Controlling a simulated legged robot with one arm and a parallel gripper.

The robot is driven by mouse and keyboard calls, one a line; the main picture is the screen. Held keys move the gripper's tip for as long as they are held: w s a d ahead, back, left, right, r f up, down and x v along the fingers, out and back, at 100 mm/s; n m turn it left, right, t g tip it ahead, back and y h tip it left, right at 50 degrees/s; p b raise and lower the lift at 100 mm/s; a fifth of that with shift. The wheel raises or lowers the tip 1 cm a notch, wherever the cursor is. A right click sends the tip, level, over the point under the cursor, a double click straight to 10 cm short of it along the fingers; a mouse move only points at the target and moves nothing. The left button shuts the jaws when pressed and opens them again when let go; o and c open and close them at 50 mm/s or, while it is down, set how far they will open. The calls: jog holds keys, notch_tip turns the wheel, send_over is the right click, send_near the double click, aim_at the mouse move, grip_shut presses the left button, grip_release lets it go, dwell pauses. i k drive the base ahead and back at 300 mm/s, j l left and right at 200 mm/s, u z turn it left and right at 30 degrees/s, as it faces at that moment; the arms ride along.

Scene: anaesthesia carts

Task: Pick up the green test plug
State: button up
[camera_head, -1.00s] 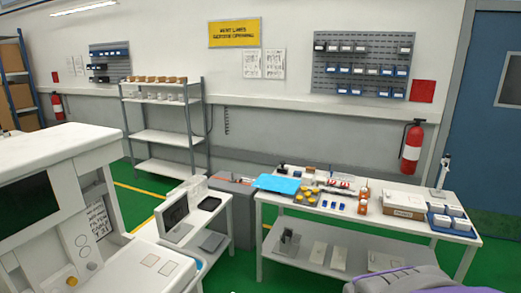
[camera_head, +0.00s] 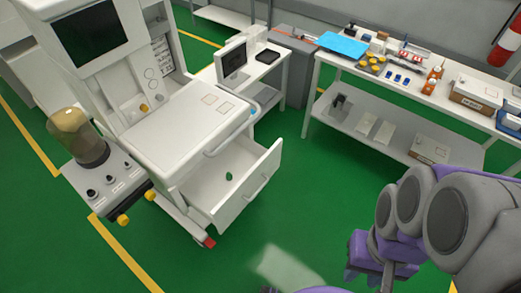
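A small green object, which looks like the green test plug (camera_head: 229,177), lies in the open drawer (camera_head: 245,197) of the white anaesthesia cart (camera_head: 180,125). The drawer is pulled out toward the lower right. My grey and purple arm fills the lower right. Its purple end, which seems to be my gripper (camera_head: 368,275), is at the bottom edge, to the right of and well apart from the drawer. Its fingertips are not clear, so I cannot tell if it is open or shut.
A white table (camera_head: 345,66) with blue, yellow and boxed items stands at the back right. A side table holds a monitor (camera_head: 233,62). A canister (camera_head: 78,138) stands on the cart's left. Green floor is clear between drawer and table.

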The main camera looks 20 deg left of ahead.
aim_at(229, 177)
jog(key=u, duration=1.25)
jog(key=i+j+u, duration=0.1)
jog(key=j+u, duration=0.3)
jog(key=i+j+u, duration=0.1)
jog(key=u, duration=0.35)
jog(key=i, duration=0.05)
